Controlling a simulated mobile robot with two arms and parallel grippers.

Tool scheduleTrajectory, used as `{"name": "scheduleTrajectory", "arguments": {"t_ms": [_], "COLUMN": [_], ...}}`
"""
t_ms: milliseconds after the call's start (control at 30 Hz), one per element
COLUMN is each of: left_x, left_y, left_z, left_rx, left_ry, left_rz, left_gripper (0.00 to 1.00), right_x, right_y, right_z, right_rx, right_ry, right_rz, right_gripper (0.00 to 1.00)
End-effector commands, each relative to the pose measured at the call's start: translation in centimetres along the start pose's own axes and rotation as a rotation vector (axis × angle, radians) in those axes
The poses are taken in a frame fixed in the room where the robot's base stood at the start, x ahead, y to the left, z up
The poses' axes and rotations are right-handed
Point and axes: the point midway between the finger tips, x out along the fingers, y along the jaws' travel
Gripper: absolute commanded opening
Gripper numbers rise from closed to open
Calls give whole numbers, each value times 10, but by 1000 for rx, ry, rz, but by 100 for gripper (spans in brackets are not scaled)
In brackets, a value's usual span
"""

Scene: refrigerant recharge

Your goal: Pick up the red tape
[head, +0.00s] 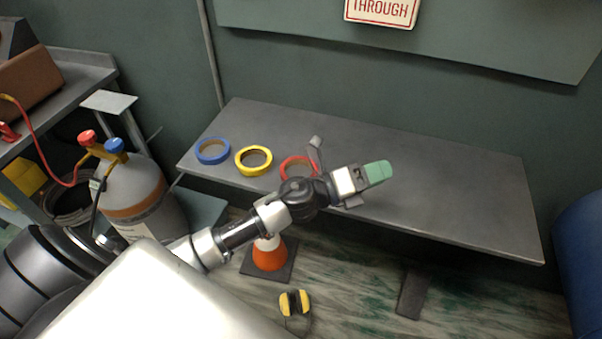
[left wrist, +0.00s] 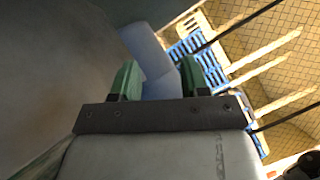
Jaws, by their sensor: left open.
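The red tape (head: 286,165) is a ring on the grey table, near its front edge, at the right end of a row of three tapes in the head view. My left wrist hides its lower right part. My left gripper (head: 378,172) with green fingertips is over the table, to the right of the red tape and apart from it, pointing right. In the left wrist view the left gripper (left wrist: 158,78) shows its two green fingers apart with nothing held between them. The red tape does not show in the left wrist view. My right gripper is not in view.
A yellow tape (head: 253,160) and a blue tape (head: 212,150) lie left of the red one on the table (head: 450,190). The table's right half is clear. An orange-white cone (head: 268,256) and yellow earmuffs (head: 294,302) are on the floor. A gas cylinder (head: 135,190) stands left.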

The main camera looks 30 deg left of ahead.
Motion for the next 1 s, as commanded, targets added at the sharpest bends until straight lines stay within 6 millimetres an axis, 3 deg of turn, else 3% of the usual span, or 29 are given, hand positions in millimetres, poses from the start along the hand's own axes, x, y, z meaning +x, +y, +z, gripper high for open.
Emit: {"name": "scheduleTrajectory", "arguments": {"t_ms": [100, 267, 367, 500, 600, 733, 867, 1000], "left_x": [8, -9, -33, -78, -110, -140, -154, -159], "left_y": [-9, 11, 34, 62, 71, 70, 70, 86], "left_z": [-12, -17, -1, 48, 88, 125, 139, 131], "left_rx": [375, 824, 1057, 1285, 1354, 1368, 1357, 1351], "left_ry": [300, 725, 1010, 1411, 1651, 1856, 1944, 1958], "left_rz": [-83, -118, -90, 12, 108, 208, 254, 256], "left_gripper": [45, 45, 45, 45, 45, 45, 45, 45], "right_x": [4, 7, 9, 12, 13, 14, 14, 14], "right_y": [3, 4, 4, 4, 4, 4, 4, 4], "right_z": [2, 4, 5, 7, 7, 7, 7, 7], "right_rx": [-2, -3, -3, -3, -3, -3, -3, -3], "right_ry": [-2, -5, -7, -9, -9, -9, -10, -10], "right_rz": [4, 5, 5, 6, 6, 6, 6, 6], "right_gripper": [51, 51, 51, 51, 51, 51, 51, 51]}}
